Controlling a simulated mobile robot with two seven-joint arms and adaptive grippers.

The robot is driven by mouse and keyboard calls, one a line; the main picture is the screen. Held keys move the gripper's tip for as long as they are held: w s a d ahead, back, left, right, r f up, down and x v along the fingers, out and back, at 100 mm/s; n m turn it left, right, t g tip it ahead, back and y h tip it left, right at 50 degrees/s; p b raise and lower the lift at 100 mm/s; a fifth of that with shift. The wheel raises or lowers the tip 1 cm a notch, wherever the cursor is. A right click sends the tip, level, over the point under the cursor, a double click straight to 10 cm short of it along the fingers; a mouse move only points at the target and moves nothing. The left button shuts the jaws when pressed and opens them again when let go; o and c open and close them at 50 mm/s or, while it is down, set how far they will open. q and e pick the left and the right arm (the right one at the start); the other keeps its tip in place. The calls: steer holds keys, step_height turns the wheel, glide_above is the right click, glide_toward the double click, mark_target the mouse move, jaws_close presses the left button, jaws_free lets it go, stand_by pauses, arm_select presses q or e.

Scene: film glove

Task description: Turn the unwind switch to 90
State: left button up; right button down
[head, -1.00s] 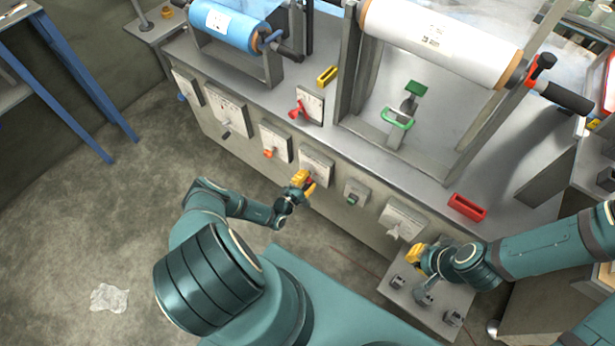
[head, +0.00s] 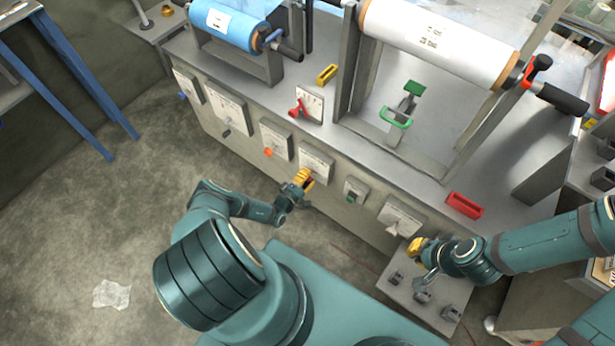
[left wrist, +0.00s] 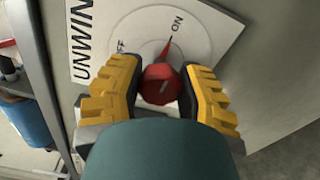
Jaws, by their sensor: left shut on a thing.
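The unwind switch is a red knob (left wrist: 160,86) on a round dial on a white plate (left wrist: 208,32) lettered "UNWIN…", with ON and OFF marks. Its thin red pointer is at the ON mark in the left wrist view. My left gripper (left wrist: 162,98) is shut on the red knob, one yellow finger at each side. In the head view my left gripper (head: 301,181) is at the switch's plate (head: 317,158) on the machine's front, and its fingers hide the knob. My right gripper (head: 416,248) is apart from the switch, at the lower right; its fingertips are unclear.
Other control plates line the machine front, including one with an orange knob (head: 267,152) to the left and a small grey box (head: 355,190) to the right. A red-handled dial (head: 309,104) is above. A pedestal (head: 424,296) with small switches stands below my right gripper.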

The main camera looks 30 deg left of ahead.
arm_select(q)
steer(key=o, duration=1.2)
steer(key=shift+w+d, duration=0.1)
steer(key=shift+s, duration=0.6)
steer(key=s, duration=1.1)
steer(key=shift+a, duration=0.45)
steer(key=shift+w, duration=0.1)
